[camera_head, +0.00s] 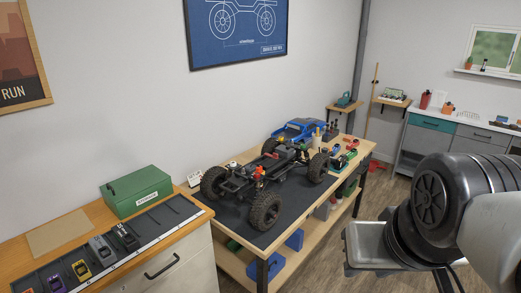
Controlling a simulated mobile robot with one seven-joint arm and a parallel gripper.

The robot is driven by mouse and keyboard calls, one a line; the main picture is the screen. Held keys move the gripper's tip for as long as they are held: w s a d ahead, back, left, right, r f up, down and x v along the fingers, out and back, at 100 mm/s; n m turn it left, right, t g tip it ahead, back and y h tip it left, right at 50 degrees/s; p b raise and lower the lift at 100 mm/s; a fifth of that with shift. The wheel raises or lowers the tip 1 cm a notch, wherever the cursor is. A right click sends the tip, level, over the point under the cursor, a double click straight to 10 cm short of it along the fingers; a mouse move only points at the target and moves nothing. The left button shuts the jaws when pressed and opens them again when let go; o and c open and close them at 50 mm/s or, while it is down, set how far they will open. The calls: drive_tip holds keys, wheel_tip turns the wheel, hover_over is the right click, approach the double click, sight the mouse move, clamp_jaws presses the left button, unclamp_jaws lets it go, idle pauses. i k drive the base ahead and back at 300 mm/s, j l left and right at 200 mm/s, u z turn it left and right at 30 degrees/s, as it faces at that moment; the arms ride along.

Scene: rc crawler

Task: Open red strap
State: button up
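The RC crawler chassis (268,170) stands on its wheels on a dark mat (240,213) on the wooden workbench, near the middle of the head view. I cannot tell which of these, if any, is the red strap, or whether a strap is fastened. My arm's black and grey links fill the right side, apart from the crawler. My gripper is not in view.
A blue body shell (298,130) lies behind the chassis. Small tools and parts (342,160) crowd the bench's right end. A green box (136,191) stands on the left cabinet (165,262). Floor is bare between the bench and the grey counter (455,131).

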sight(275, 155)
drive_tip(key=u, duration=0.3)
drive_tip(key=i+l+z, duration=0.2)
drive_tip(key=i+l, duration=0.25)
drive_tip(key=i+l+z, duration=0.35)
drive_tip(key=i+z, duration=0.35)
drive_tip(key=i+l+z, duration=0.1)
drive_tip(key=i+z, duration=0.25)
drive_tip(key=i, duration=0.15)
drive_tip(key=i+u, duration=0.6)
drive_tip(key=u, duration=0.25)
drive_tip(key=i+l+u, duration=0.25)
drive_tip(key=u, duration=0.15)
drive_tip(key=i+l+u, duration=0.1)
drive_tip(key=u, duration=0.25)
drive_tip(key=i+l+u, duration=0.15)
drive_tip(key=u, duration=0.2)
drive_tip(key=i+l+u, duration=0.2)
drive_tip(key=u, duration=0.15)
drive_tip(key=i+j+u, duration=0.1)
drive_tip(key=j+u, duration=0.15)
drive_tip(key=i+j+u, duration=0.2)
